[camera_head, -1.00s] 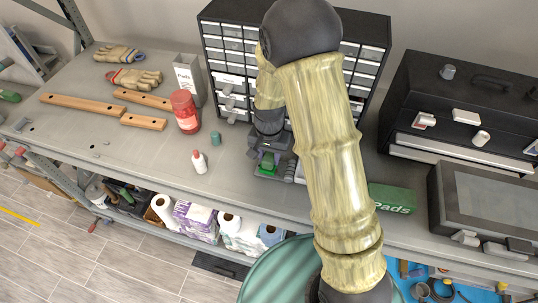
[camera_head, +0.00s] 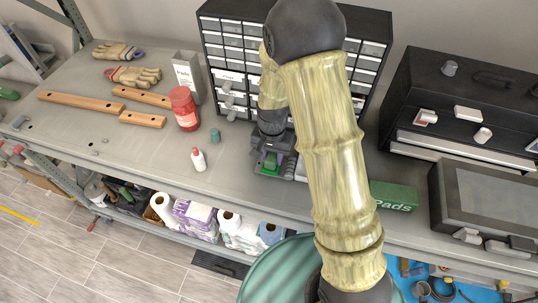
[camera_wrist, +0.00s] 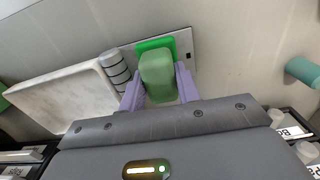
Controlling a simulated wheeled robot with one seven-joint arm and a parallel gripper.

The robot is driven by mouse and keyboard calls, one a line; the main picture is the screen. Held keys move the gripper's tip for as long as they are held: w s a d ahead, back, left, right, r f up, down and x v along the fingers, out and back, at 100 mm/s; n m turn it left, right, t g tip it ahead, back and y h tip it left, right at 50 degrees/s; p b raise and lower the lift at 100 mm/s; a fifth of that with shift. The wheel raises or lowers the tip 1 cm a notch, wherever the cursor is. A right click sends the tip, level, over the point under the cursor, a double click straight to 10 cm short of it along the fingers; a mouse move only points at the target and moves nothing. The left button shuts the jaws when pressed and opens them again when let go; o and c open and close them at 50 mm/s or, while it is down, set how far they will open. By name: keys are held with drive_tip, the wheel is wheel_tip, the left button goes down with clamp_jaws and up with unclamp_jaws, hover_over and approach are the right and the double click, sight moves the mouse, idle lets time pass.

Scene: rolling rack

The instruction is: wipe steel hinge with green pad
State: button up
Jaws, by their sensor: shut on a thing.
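My gripper (camera_wrist: 158,88) is shut on the green pad (camera_wrist: 157,76), a pale green block between its two lilac fingers. A bright green layer shows at the pad's far end, against or just over the steel hinge (camera_wrist: 186,46). I cannot tell whether they touch. The hinge is a thin grey plate with small holes and a ribbed grey barrel (camera_wrist: 114,69) left of the pad; the pad and fingers hide part of it. In the head view my gripper (camera_head: 269,161) is low over the bench, with the pad's green (camera_head: 270,164) showing.
A thick pale slab (camera_wrist: 62,100) lies left of the barrel. On the bench (camera_head: 130,180), a small white bottle (camera_head: 198,160), a teal cylinder (camera_head: 215,136) and a red jar (camera_head: 184,108) stand to the left. A drawer cabinet (camera_head: 225,58) stands behind. A green box (camera_head: 394,197) is to the right.

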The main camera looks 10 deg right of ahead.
sight(281, 168)
drive_tip(key=shift+s+d, duration=0.3)
drive_tip(key=shift+d, duration=0.45)
drive_tip(key=shift+s+d, duration=0.3)
drive_tip(key=shift+d, duration=0.45)
drive_tip(key=shift+f, duration=0.1)
drive_tip(key=shift+a, duration=0.15)
drive_tip(key=shift+w+a+p, duration=0.15)
drive_tip(key=shift+w+a, duration=0.1)
drive_tip(key=shift+a, duration=0.35)
drive_tip(key=shift+w+a+p, duration=0.15)
drive_tip(key=shift+w+a, duration=0.1)
drive_tip(key=shift+a, duration=0.35)
drive_tip(key=shift+w+a+p, duration=0.15)
drive_tip(key=shift+w+a, duration=0.1)
drive_tip(key=shift+a, duration=0.35)
drive_tip(key=shift+r+p, duration=2.4)
drive_tip(key=shift+r, duration=0.75)
